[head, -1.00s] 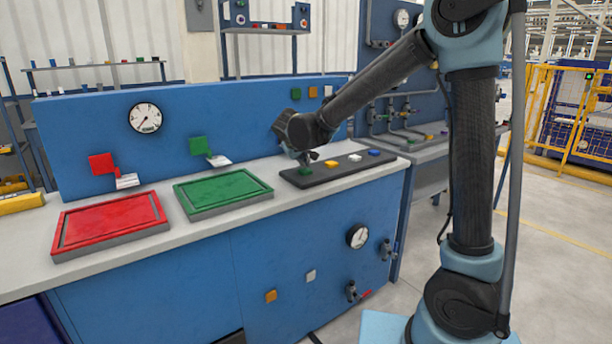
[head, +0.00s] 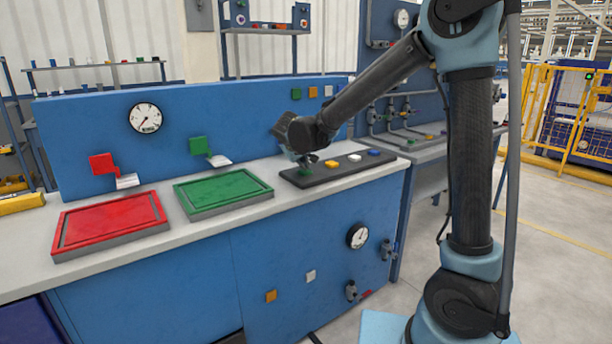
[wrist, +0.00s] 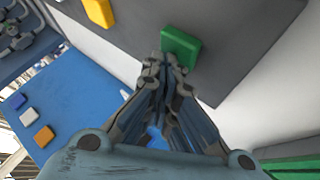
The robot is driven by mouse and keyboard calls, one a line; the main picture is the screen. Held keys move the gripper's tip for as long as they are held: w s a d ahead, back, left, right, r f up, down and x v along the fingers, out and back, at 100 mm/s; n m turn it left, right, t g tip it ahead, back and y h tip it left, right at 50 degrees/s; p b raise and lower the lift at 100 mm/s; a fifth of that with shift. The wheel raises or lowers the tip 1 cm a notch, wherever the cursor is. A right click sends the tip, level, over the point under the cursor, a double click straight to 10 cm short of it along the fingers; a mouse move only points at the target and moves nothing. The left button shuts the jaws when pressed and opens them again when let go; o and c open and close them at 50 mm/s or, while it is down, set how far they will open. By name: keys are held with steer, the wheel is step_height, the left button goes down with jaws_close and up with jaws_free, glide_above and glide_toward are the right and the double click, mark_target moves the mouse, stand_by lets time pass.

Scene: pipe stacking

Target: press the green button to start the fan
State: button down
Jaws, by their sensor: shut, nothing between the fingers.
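The green button (head: 304,172) is on the dark grey button panel (head: 322,178) on the white worktop, at the panel's left end. In the wrist view the green button (wrist: 181,47) shows just beyond my fingertips. My gripper (head: 306,160) is shut and empty, pointing down over the green button. In the wrist view its closed fingertips (wrist: 166,62) are at the near edge of the button. I cannot tell whether they touch it. No fan can be made out.
A yellow button (head: 332,163), a white button (head: 354,157) and a blue button (head: 374,152) sit along the same panel. A green tray (head: 223,208) and a red tray (head: 110,242) lie to the left. A blue back wall (head: 80,175) stands behind the worktop.

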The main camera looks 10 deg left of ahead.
mark_target(303, 171)
steer(key=shift+r, duration=0.7)
steer(key=shift+r, duration=0.1)
steer(key=shift+r, duration=2.9)
